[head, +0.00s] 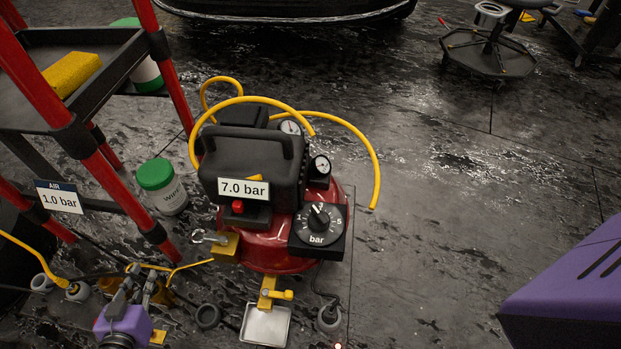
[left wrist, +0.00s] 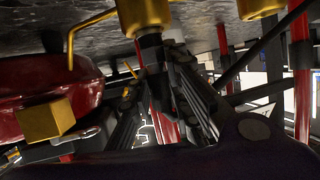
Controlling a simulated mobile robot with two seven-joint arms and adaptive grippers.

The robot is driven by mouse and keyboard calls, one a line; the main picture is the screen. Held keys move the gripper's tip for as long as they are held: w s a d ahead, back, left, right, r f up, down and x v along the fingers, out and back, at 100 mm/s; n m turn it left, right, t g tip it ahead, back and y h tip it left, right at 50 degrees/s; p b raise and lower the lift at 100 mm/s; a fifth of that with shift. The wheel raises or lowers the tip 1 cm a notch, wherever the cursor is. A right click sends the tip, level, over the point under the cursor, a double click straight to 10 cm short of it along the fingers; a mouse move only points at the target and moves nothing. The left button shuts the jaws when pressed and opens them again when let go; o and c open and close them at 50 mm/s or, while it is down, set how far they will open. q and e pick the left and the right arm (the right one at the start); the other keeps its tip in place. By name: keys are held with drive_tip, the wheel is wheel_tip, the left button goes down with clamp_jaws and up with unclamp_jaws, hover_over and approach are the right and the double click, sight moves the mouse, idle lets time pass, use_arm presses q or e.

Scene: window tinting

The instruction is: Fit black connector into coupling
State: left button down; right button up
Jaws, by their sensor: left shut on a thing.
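My left gripper (head: 143,277) is at the lower left of the head view, left of the red compressor. It is shut on the black connector (left wrist: 150,42), a short dark cylinder between the fingertips (left wrist: 165,65) in the left wrist view. A brass coupling (left wrist: 145,12) lies straight beyond the connector, in line with it. The two look touching or nearly so; I cannot tell whether the connector is inside. In the head view my fingers largely hide the connector, and brass parts (head: 162,294) show around them. My right gripper is out of view.
The compressor (head: 275,240) with its 7.0 bar label and knob (head: 319,222) stands close right. A white tray (head: 265,325) is below its brass valve (head: 270,290). A red-framed cart (head: 85,150) and a green-lidded tub (head: 163,187) are behind the gripper. Yellow hoses (head: 35,252) run nearby.

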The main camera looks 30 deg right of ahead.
use_arm(q)
drive_tip(key=c, duration=1.6)
unclamp_jaws()
drive_tip(key=shift+c, duration=0.2)
